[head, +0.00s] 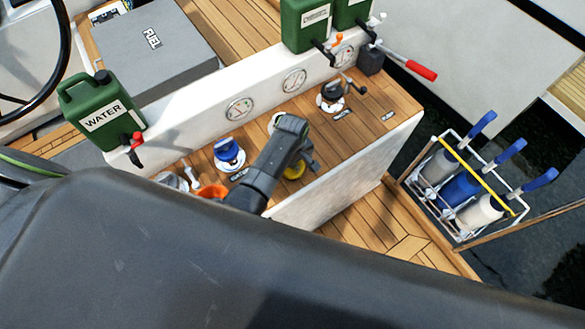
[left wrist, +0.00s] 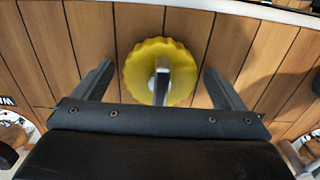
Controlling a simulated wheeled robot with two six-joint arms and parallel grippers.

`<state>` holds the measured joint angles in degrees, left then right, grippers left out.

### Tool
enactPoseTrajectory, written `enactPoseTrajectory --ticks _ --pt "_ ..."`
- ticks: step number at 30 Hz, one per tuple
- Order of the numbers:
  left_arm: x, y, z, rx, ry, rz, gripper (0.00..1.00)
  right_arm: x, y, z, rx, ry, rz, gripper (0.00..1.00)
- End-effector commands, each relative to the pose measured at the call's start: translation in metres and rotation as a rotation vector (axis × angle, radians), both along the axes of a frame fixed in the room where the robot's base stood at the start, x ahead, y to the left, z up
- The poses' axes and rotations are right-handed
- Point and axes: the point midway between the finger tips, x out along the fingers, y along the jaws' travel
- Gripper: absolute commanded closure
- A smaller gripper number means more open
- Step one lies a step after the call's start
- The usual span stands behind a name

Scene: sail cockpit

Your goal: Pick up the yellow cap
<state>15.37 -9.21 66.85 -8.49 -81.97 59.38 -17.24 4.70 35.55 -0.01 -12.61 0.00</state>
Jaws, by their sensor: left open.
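The yellow cap (left wrist: 135,70) is round with a scalloped rim and a grey raised grip across its middle. It sits on the wood-planked deck in the left wrist view. In the head view only part of the yellow cap (head: 294,171) shows, beside my dark left arm. My left gripper (left wrist: 158,78) is open, with one finger on each side of the cap and clear space between fingers and rim. In the head view the left gripper (head: 308,158) is partly hidden by its own wrist. My right gripper is not in view.
A blue cap (head: 228,153) and an orange item (head: 212,191) stand left of my arm. A black fitting (head: 332,93) is at the far right of the planks. Green jugs (head: 103,112) and a gauge panel (head: 240,109) line the back. A bottle rack (head: 470,188) stands right.

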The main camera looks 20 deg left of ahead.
Motion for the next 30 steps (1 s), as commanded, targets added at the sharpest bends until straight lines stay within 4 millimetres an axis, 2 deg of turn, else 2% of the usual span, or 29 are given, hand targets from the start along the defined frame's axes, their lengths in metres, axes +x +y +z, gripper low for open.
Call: enactPoseTrajectory --ticks 4,15,16,25,30 --pt "0.000 0.000 0.001 0.000 0.000 0.000 0.10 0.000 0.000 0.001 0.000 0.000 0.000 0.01" --pt "0.000 0.000 0.001 0.000 0.000 0.000 0.59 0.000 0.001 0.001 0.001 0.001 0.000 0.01" --pt "0.000 0.000 0.001 -0.001 -0.001 0.000 0.61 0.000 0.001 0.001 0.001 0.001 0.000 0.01" --pt "0.000 0.000 0.003 -0.001 -0.001 0.000 0.61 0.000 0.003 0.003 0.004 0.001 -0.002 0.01" --pt "0.001 0.001 0.011 -0.001 -0.001 -0.001 0.61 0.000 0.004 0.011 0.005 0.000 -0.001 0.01"
